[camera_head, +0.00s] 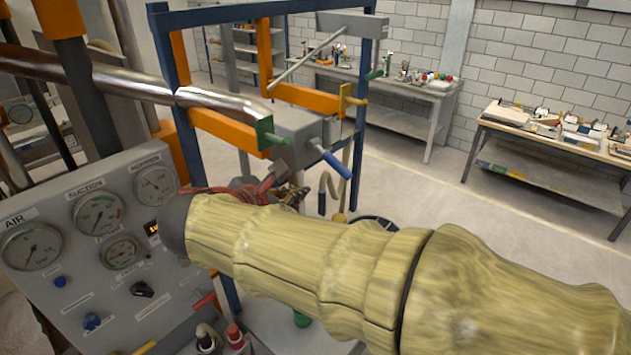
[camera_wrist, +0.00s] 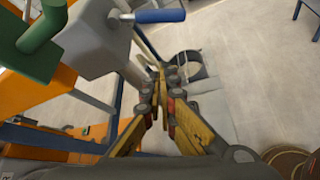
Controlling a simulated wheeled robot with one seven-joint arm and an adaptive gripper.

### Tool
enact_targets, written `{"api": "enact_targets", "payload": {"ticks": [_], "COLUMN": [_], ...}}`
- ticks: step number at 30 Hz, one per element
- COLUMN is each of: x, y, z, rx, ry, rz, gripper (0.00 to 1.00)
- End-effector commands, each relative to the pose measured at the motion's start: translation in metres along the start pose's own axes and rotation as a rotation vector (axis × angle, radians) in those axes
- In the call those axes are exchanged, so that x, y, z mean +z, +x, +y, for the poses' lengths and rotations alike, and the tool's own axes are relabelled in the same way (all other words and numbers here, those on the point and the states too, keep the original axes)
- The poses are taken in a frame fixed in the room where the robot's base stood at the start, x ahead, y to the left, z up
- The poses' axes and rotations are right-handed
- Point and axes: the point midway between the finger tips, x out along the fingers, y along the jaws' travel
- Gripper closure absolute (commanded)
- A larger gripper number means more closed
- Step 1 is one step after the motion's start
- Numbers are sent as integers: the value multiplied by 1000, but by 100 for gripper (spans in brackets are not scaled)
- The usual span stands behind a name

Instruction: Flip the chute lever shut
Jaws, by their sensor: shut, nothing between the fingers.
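A lever with a blue handle (camera_head: 337,165) sticks out from a grey box (camera_head: 297,130) on the blue and orange frame. The blue handle also shows in the wrist view (camera_wrist: 160,16), at the top, beyond my fingertips. I cannot tell for sure that this is the chute lever, as other handles are near it. My gripper (camera_head: 292,196) is below and left of the blue handle in the head view, partly hidden by my sleeved arm. In the wrist view my gripper (camera_wrist: 165,74) shows yellow fingers shut together, empty and apart from the blue handle.
A green-ended part (camera_head: 268,133) and a yellow handle (camera_head: 352,96) sit close by on the frame. A gauge panel (camera_head: 98,240) with several dials stands at the left. Two workbenches (camera_head: 425,92) (camera_head: 550,140) stand along the back wall. The floor between is clear.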

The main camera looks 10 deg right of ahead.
Motion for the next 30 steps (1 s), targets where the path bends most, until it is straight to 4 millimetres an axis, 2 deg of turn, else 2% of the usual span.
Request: {"api": "enact_targets", "payload": {"ticks": [5, 17, 21, 24, 30], "x": [1, 1, 23, 31, 38], "y": [21, 98, 90, 86, 84], "z": [-1, -1, 1, 0, 0], "rx": [-6, -6, 0, -1, -1], "ry": [-1, 0, 4, 2, 2], "rz": [-1, -1, 0, 0, 0], "gripper": [100, 100, 100, 100, 100]}}
